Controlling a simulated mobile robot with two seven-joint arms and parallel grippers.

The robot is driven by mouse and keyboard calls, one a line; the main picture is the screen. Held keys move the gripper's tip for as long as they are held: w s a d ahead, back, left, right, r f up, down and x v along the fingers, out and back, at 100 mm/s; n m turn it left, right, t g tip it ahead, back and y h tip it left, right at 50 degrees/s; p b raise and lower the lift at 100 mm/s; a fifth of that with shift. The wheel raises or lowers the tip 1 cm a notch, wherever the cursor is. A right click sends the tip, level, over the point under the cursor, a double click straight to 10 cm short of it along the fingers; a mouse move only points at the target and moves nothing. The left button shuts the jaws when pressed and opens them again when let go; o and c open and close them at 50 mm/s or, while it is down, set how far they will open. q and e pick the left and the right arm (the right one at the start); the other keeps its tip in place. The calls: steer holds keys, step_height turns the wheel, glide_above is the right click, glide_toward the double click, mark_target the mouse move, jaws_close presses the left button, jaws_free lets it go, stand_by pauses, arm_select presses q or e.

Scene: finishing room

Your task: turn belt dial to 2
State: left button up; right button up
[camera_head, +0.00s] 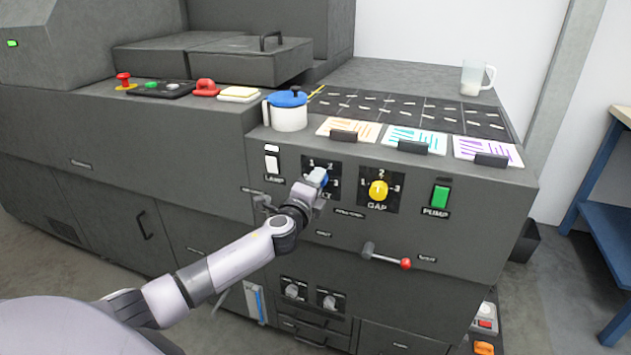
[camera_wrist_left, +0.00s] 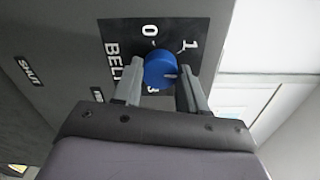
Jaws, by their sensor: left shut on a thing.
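The blue belt dial (camera_wrist_left: 160,70) sits on its black plate (camera_wrist_left: 122,32) on the machine front. In the left wrist view it lies between the two fingers of my left gripper (camera_wrist_left: 158,88), which is shut on it. A pale mark on the dial points to the picture's right and slightly down, away from the 0 and below the 1. The 3 shows partly under the dial; the 2 is hidden there by a finger. In the head view my left gripper (camera_head: 318,178) covers most of the dial, and the 1, 2 and 3 show around it. My right gripper is not in view.
The yellow gap dial (camera_head: 378,190) and green pump switch (camera_head: 440,196) are to the right. A white lamp switch (camera_head: 272,162) is to the left. A red-tipped lever (camera_head: 388,256) sticks out below. A blue-lidded pot (camera_head: 288,114) stands on the ledge above.

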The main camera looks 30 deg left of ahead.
arm_select(q)
steer(key=shift+m+p, duration=0.85)
steer(key=shift+m, duration=2.45)
steer(key=o, duration=1.1)
steer(key=shift+c, duration=0.2)
steer(key=shift+s, duration=0.15)
steer(key=v, duration=0.7)
steer(key=shift+p, duration=0.35)
steer(key=shift+f, duration=0.1)
